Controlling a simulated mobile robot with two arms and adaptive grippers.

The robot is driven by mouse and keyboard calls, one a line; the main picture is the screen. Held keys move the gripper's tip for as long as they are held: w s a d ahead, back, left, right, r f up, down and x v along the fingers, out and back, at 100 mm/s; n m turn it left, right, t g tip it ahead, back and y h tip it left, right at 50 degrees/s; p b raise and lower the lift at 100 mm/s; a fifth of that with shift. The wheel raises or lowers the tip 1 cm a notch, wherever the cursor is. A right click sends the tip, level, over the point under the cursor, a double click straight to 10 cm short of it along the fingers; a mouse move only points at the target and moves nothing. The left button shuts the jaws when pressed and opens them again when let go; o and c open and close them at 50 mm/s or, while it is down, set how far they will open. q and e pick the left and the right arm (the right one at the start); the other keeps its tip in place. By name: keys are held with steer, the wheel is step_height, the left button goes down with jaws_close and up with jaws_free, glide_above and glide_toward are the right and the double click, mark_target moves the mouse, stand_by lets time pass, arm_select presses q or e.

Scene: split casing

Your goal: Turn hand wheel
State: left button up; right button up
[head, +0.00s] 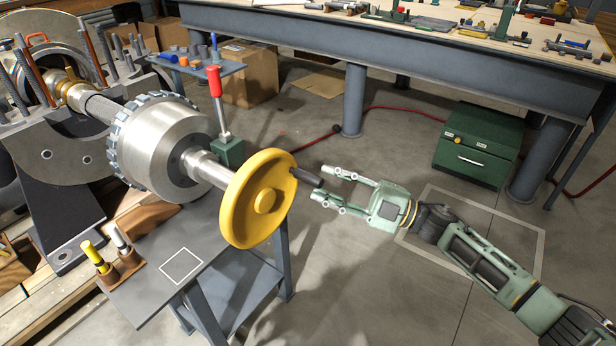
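The hand wheel (262,199) is a yellow disc on the right end of a steel shaft, in the middle of the head view. A dark handle (307,177) sticks out from its rim toward the right. My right gripper (317,184) comes in from the right, with its two fingers apart and pointing left at the handle. The fingertips are close to the handle's free end; I cannot tell whether they touch it. Nothing shows held between the fingers. My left gripper is not in the head view.
A red-handled lever (217,95) stands on a green block behind the wheel. A grey side table (150,297) lies below, with yellow and silver pegs at its left. A green cabinet (478,146) stands on the floor at right, under a long workbench (440,58). The floor around my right arm is clear.

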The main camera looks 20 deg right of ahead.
mark_target(310, 173)
steer(key=shift+x, duration=2.3)
steer(key=shift+w, duration=0.1)
steer(key=shift+c, duration=0.3)
steer(key=c, duration=0.8)
steer(key=shift+d, duration=0.1)
jaws_close()
steer(key=shift+r, duration=0.1)
